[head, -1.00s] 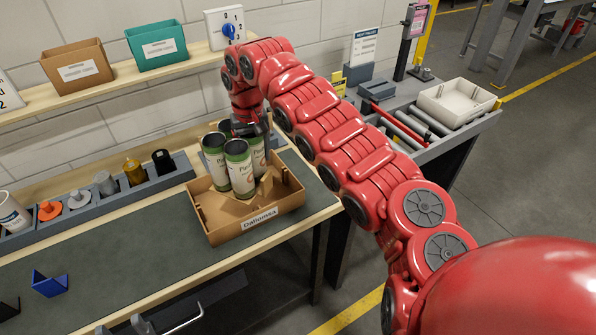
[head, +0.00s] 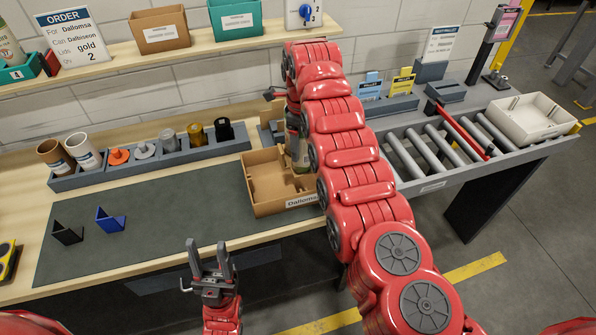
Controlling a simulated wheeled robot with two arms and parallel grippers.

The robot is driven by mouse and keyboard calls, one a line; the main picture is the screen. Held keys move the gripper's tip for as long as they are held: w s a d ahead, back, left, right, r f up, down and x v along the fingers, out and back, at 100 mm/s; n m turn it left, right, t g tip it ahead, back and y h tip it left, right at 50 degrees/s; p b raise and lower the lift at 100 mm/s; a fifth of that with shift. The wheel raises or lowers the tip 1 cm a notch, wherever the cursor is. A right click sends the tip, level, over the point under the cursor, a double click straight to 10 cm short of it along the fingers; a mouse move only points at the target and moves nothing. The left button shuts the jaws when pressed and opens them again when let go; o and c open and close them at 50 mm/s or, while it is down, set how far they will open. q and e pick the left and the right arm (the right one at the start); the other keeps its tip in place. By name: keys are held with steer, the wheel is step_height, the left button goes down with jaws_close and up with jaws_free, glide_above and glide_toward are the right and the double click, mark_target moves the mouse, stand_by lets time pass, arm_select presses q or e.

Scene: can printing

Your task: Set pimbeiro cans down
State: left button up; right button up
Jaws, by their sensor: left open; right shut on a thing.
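The white-and-green cans (head: 292,143) show only as a narrow strip at the right side of the open cardboard box labelled Dallomsa (head: 262,201). My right arm hides most of them, so I cannot tell their number or whether they touch the box. My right gripper (head: 288,101) is at the cans' upper end, mostly hidden behind the arm, and is shut on them. The visible left part of the box is empty of cans. My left gripper (head: 208,262) is open and empty, with its fingers up, in front of the bench edge.
A grey rack (head: 150,160) of cups and lids runs along the back of the bench. A blue holder (head: 110,220) and a black holder (head: 67,233) stand on the mat. Right are a roller conveyor (head: 430,150) and a white bin (head: 527,117). The mat's middle is clear.

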mark_target(301, 167)
step_height(301, 167, down, 6)
steer(key=p, duration=0.2)
steer(key=shift+p, duration=0.35)
step_height(301, 167, down, 2)
steer(key=shift+f+b, duration=0.25)
steer(key=shift+b, duration=0.4)
steer(key=shift+f, duration=0.1)
steer(key=shift+f, duration=0.2)
steer(key=o, duration=1.4)
steer(key=shift+r, duration=0.1)
